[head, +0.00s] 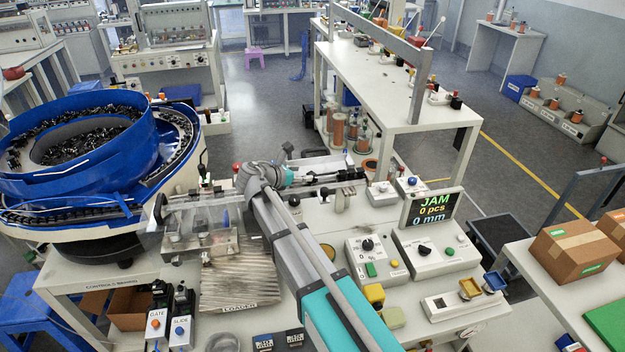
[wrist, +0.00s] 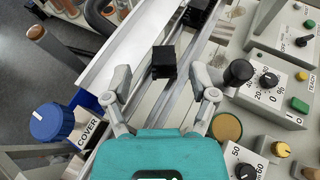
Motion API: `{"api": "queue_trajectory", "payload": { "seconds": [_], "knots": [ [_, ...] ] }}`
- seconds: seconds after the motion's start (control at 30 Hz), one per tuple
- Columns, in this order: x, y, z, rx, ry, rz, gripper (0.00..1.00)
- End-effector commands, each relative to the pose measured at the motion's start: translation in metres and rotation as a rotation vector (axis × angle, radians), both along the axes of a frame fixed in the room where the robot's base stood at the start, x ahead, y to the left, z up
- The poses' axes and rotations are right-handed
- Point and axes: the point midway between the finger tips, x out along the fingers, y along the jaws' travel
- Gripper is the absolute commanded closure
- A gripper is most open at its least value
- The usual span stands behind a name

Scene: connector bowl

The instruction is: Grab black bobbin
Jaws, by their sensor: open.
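A small black block-shaped piece (wrist: 164,62), which looks like the black bobbin, sits on a narrow metal track in the wrist view. My gripper (wrist: 161,82) is open, with one grey finger to the left of the piece and the other to its right. The fingertips are apart from the piece, and nothing is held. A second dark piece (wrist: 199,14) lies further up the same track, cut by the top edge. In the head view my arm reaches over the bench, and the fingers are too small there to tell their gap.
A black knob (wrist: 238,72) stands close to the right finger. A blue knob (wrist: 52,121) is at the left beside a COVER label. Control boxes (wrist: 275,85) line the right.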

Motion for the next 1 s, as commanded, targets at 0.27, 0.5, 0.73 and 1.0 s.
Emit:
{"api": "queue_trajectory", "payload": {
  "seconds": [0.27,0.5,0.73,1.0],
  "knots": [
    [0.014,-0.016,-0.011,0.0,0.0,-0.002,0.26],
    [0.03,-0.032,-0.019,0.0,0.0,-0.001,0.26],
    [0.032,-0.035,-0.019,0.0,0.0,0.001,0.26],
    [0.032,-0.035,-0.019,0.0,0.0,0.0,0.26]
  ]
}}
